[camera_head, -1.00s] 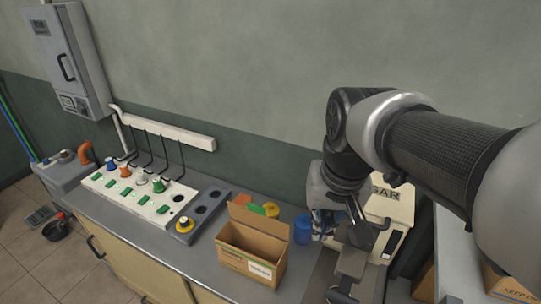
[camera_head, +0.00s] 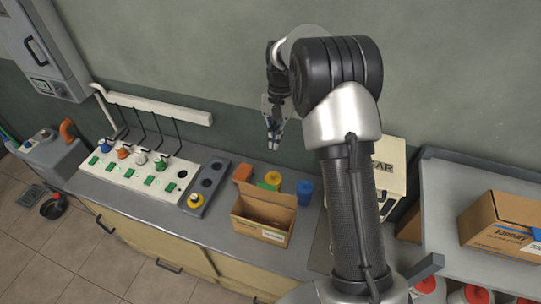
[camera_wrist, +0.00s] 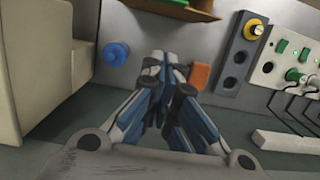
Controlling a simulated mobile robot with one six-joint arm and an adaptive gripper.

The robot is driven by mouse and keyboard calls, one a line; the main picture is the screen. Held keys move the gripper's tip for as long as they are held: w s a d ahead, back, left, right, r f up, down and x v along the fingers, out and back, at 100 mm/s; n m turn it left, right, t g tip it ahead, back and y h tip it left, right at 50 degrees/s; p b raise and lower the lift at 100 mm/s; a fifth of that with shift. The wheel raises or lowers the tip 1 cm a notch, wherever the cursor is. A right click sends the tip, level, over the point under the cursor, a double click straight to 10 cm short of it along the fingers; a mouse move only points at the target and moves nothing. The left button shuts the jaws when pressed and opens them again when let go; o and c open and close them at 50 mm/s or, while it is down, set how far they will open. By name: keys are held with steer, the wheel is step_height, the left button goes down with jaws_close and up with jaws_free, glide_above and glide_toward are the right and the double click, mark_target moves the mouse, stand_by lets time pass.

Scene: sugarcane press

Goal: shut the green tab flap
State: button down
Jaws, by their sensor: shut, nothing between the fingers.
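The open cardboard box (camera_head: 262,227) stands on the counter with its long back flap (camera_head: 268,198) raised. In the wrist view, part of the box (camera_wrist: 205,14) is at the top edge, cut off, with a small green patch (camera_wrist: 176,3) beside it. I cannot tell whether this patch is the green tab. My gripper (camera_head: 275,146) is shut and empty, in the air above and behind the box, pointing down. In the wrist view its fingers (camera_wrist: 166,60) lie between a blue jar (camera_wrist: 116,54) and an orange block (camera_wrist: 199,76).
The orange block (camera_head: 242,172), a yellow-green item (camera_head: 272,180) and the blue jar (camera_head: 304,187) stand behind the box. A switch panel (camera_head: 140,170) with small green plates is at left. A cream press (camera_head: 390,165) is at right, partly behind my arm.

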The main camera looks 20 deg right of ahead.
glide_toward(267, 193)
steer(key=w+d+f, duration=0.3)
steer(key=w, duration=0.2)
steer(key=s+a, duration=0.1)
steer(key=s+a+b, duration=0.1)
steer(key=s, duration=0.1)
steer(key=shift+s+a+f, duration=0.1)
steer(key=shift+a, duration=0.1)
steer(key=shift+a, duration=0.1)
